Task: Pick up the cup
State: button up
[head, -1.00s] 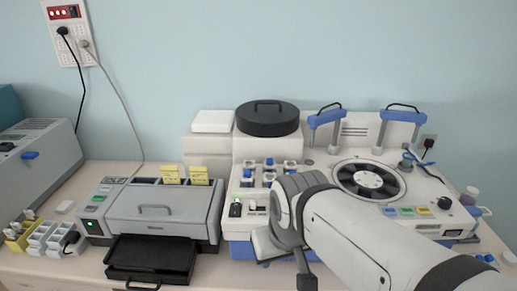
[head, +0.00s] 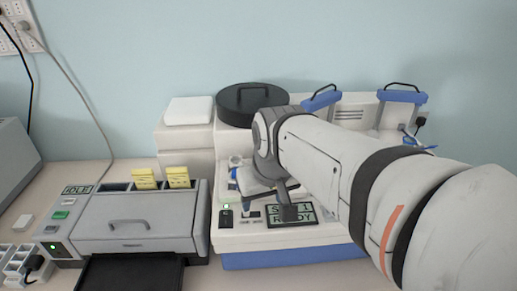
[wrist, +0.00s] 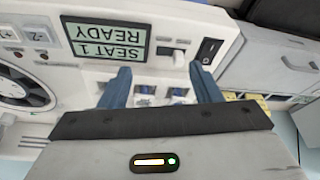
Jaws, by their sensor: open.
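Small blue-and-white cup-like pieces (wrist: 178,97) sit in the white machine's deck, showing between and beyond my finger tips in the wrist view. I cannot tell which of them is the cup. In the head view a few of them (head: 234,172) show just left of my gripper; others are hidden behind my arm. My gripper (wrist: 160,78) is open, with its two blue fingers apart and nothing visibly held. It hangs above the front left of the machine, over the sign area.
The white machine (head: 300,246) carries a display reading "SEAT 1 READY" (wrist: 107,38). A black round lid (head: 250,104) stands behind my gripper. A grey printer-like device (head: 125,222) with yellow cards (head: 178,176) is at left. Blue-handled posts (head: 402,97) rise at the back right.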

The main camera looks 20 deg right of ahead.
jog(key=shift+m, duration=0.4)
jog(key=w+d, duration=0.1)
jog(key=w, duration=0.1)
jog(key=w+d+r+b, duration=0.1)
jog(key=w+d, duration=0.1)
jog(key=w, duration=0.1)
jog(key=w+d+b, duration=0.1)
jog(key=w+d, duration=0.1)
jog(key=shift+w+r, duration=0.15)
jog(key=shift+w, duration=0.2)
jog(key=w+d+r+b, duration=0.2)
jog(key=w+d, duration=0.4)
jog(key=d, duration=0.1)
jog(key=shift+t, duration=0.3)
jog(key=p+x, duration=0.1)
jog(key=x, duration=0.6)
jog(key=shift+w+d+f, duration=0.2)
jog(key=shift+f, duration=0.05)
jog(key=shift+c, duration=0.6)
jog(key=c, duration=0.9)
